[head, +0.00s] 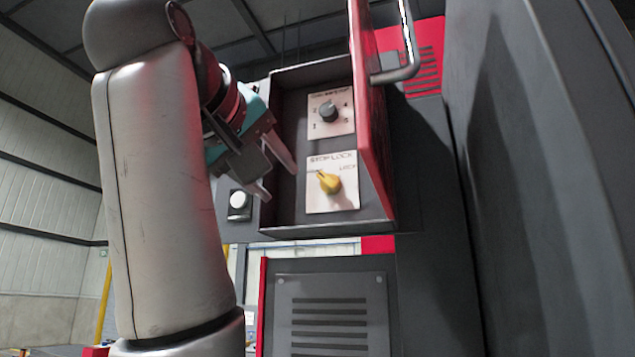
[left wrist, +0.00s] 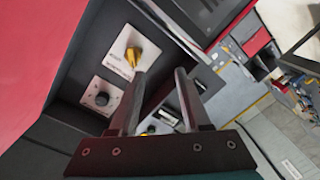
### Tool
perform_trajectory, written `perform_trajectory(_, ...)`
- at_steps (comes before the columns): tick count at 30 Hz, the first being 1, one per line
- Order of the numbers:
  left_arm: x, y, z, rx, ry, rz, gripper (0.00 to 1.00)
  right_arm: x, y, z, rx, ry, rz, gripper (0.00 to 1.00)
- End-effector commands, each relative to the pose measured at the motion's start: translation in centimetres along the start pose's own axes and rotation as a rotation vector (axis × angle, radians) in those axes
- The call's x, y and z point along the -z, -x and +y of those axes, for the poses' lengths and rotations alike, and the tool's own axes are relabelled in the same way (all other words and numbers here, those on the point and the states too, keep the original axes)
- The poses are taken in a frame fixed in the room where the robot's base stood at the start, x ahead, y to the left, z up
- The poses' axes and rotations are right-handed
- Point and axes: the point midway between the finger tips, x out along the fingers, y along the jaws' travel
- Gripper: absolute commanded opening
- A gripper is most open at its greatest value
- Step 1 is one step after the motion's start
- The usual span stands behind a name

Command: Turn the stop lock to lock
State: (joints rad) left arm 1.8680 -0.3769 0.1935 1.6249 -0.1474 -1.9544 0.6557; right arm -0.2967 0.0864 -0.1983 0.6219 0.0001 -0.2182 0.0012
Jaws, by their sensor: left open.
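The stop lock is a yellow knob (head: 329,182) on a light plate (head: 344,198) lettered STOP LOCK, low inside an open dark box. Its pointed end is toward the upper left, away from the LOCK mark at the upper right. The yellow knob also shows in the left wrist view (left wrist: 133,56), beyond the fingertips. My left gripper (head: 281,182) is open and empty at the left side of the box, left of the knob and apart from it. Its two fingers show in the left wrist view (left wrist: 160,80). My right gripper is not in view.
A black selector dial (head: 328,112) on a numbered plate sits above the stop lock. The box's red door (head: 371,100) stands open on the right, with a grey handle (head: 408,60). A white button (head: 238,200) is left of the box. A vented panel (head: 330,315) lies below.

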Motion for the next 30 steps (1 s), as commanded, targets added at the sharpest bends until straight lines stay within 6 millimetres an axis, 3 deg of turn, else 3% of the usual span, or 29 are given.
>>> perform_trajectory(1,0.3,1.5,1.6,-0.025,-0.001,0.01,0.47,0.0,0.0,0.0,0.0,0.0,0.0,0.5)
perform_trajectory(3,0.6,3.0,3.0,-0.045,0.001,0.016,0.47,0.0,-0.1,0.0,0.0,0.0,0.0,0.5)
perform_trajectory(9,0.9,4.7,4.7,-0.069,0.005,0.025,0.47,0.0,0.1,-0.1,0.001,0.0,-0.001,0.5)
perform_trajectory(30,1.2,2.3,5.1,-0.067,0.004,0.025,0.47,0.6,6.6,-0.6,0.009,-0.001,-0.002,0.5)
